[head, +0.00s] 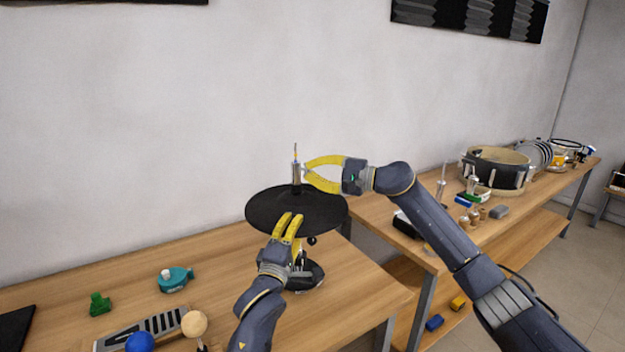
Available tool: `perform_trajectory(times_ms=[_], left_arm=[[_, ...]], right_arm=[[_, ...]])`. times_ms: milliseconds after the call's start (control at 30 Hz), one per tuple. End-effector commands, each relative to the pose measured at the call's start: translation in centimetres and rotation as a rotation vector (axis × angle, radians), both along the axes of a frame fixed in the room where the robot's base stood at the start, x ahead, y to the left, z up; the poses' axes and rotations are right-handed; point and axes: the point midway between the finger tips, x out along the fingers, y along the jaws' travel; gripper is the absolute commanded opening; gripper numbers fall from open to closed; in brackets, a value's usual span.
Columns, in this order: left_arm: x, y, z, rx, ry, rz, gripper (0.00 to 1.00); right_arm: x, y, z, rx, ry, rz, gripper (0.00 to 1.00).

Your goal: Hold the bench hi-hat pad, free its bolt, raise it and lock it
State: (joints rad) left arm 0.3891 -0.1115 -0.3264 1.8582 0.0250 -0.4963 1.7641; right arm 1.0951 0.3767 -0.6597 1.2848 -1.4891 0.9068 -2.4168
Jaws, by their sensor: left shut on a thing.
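The black round hi-hat pad (268,207) sits on a stand with a dark base (312,275) on the near bench. A metal bolt (296,173) with a thin rod above it stands upright at the pad's centre. My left gripper (291,220) is shut on the near edge of the pad, and its fingers hide part of the stand. My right gripper (305,172) has its yellow fingers spread just right of the bolt. Its tips point at the bolt, and I cannot tell if they touch it.
A teal object (175,280), a green piece (99,304), a blue ball (140,342) and a pale ball (194,324) lie on the bench's left. A second bench at right holds a drum (496,171) and small parts. The bench right of the stand is clear.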

Motion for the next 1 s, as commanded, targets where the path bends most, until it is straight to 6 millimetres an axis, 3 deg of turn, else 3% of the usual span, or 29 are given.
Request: perform_trajectory(times_ms=[1000], left_arm=[[-0.04, -0.01, 0.31, -0.004, -0.005, -0.001, 0.00]], right_arm=[[-0.04, 0.03, 0.17, 0.457, 1.062, 0.001, 0.00]])
